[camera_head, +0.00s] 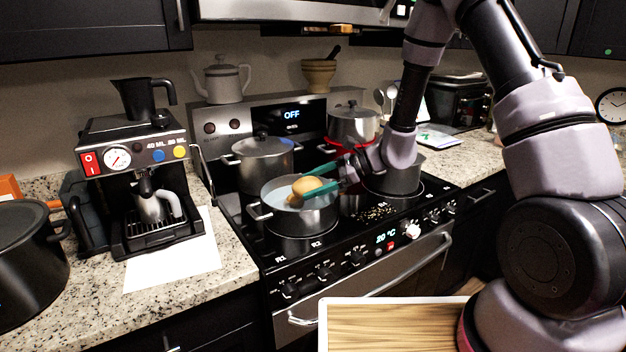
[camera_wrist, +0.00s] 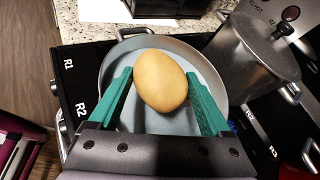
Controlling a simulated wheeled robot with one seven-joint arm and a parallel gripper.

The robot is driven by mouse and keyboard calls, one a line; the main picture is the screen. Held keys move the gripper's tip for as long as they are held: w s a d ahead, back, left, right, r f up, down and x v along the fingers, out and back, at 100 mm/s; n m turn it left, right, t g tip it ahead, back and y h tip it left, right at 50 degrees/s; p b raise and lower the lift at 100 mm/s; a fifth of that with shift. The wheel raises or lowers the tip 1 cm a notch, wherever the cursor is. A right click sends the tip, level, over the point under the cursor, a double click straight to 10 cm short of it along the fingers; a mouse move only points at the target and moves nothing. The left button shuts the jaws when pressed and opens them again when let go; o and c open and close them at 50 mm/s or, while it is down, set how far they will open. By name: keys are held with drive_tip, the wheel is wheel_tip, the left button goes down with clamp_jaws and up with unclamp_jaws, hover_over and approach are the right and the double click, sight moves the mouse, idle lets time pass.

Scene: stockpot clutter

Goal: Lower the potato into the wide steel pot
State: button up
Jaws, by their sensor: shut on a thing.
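The potato (camera_head: 306,186) is light brown and oval. My gripper (camera_head: 312,189), with green fingers, is shut on it. In the wrist view the potato (camera_wrist: 161,80) sits between the two green fingertips of my gripper (camera_wrist: 160,88). The wide steel pot (camera_head: 300,219) stands open on the front left burner, and the potato is over its opening at about rim height. The wrist view shows the pot's pale inside and rim (camera_wrist: 112,62) around the potato. I cannot tell whether the potato touches anything inside.
A lidded stockpot (camera_head: 262,165) stands behind the wide pot. Another lidded pot (camera_head: 353,125) is at the back right, and a steel pot (camera_head: 397,178) is at the front right, partly behind my gripper. A coffee machine (camera_head: 135,175) is left of the stove.

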drive_tip(key=shift+f, duration=1.3)
drive_tip(key=o, duration=1.3)
drive_tip(key=shift+s+f, duration=0.1)
drive_tip(key=w+v, duration=0.1)
drive_tip(key=v, duration=0.9)
drive_tip(key=s+d+r+n+t+h, duration=0.2)
drive_tip(key=s+d+r, duration=0.3)
drive_tip(key=r, duration=0.4)
drive_tip(key=s+d+r+n+t+h, duration=0.2)
drive_tip(key=s+d+r+n+h, duration=0.3)
drive_tip(key=s+r, duration=0.3)
drive_tip(key=s+d+r+n+t+h, duration=0.2)
drive_tip(key=s+d+r+n+h, duration=0.1)
drive_tip(key=s+d+r, duration=0.4)
drive_tip(key=shift+d+r+n+h, duration=0.15)
drive_tip(key=shift+r+n, duration=0.2)
drive_tip(key=shift+r, duration=0.35)
drive_tip(key=shift+d+r+n+h, duration=0.15)
drive_tip(key=shift+r+n, duration=0.2)
drive_tip(key=shift+r, duration=0.4)
